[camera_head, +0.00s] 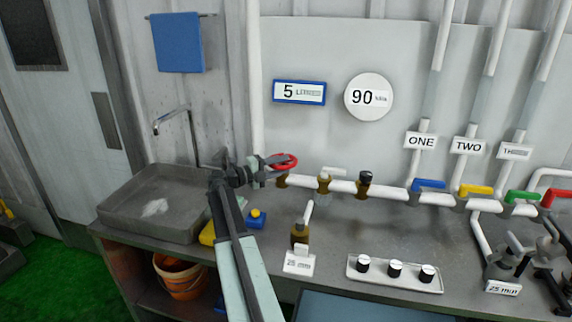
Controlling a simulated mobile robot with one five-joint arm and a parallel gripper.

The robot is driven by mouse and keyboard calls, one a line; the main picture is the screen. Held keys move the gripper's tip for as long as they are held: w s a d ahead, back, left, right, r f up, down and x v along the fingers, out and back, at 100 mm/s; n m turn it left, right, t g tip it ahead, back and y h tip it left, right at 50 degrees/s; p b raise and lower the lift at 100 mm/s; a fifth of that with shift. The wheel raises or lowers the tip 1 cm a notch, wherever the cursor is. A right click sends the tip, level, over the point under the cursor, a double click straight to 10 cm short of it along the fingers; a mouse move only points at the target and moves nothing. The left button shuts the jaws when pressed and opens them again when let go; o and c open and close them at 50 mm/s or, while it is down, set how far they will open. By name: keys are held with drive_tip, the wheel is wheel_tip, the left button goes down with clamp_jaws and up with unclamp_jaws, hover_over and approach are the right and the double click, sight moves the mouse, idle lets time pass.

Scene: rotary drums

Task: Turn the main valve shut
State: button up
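A red round handwheel (285,161) shows near the left end of the white horizontal pipe (400,193), above a brass valve body (282,181). No label naming it the main valve is readable. My gripper (272,163) is at the wheel's left side, and its dark fingers overlap the rim in the picture. I cannot tell whether the fingers are closed on the rim or just beside it. The wheel's left part is partly hidden by the gripper.
Brass fittings (325,184) stand right of the wheel. Blue (429,185), yellow (476,190), green (522,196) and red (556,198) lever handles line the pipe at right. A grey sink (150,232) lies left. A tray of black knobs (395,286) sits on the counter.

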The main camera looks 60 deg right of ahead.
sight(272, 168)
drive_tip(key=v, duration=0.6)
